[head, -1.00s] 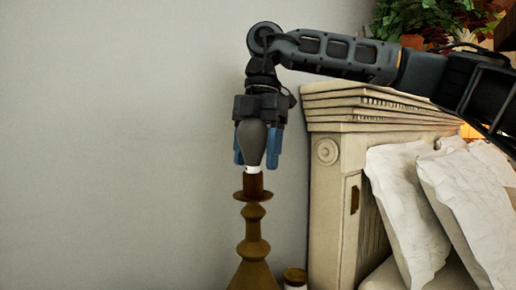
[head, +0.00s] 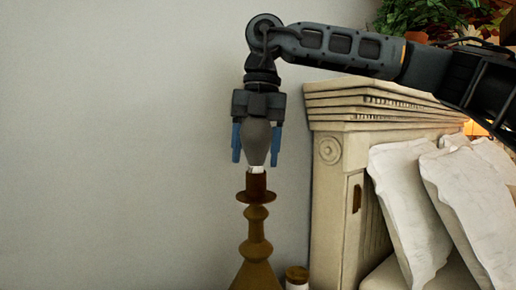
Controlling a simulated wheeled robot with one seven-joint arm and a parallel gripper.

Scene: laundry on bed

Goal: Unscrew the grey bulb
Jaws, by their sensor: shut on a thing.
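The grey bulb (head: 256,143) stands upright above the brown lamp stand (head: 256,222). Its narrow pale base (head: 255,169) shows just over the stand's socket (head: 256,184); I cannot tell whether its lower end is still inside. My gripper (head: 257,147) points straight down from above. It is shut on the bulb, with a blue finger on the left and another on the right of it. The contact between fingers and bulb is partly hidden.
A cream headboard (head: 330,200) stands close to the right of the lamp, with white pillows (head: 405,200) beyond it. A small brown-lidded jar (head: 296,275) stands by the lamp's foot. Plants (head: 428,20) are at the upper right. The left side is bare wall.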

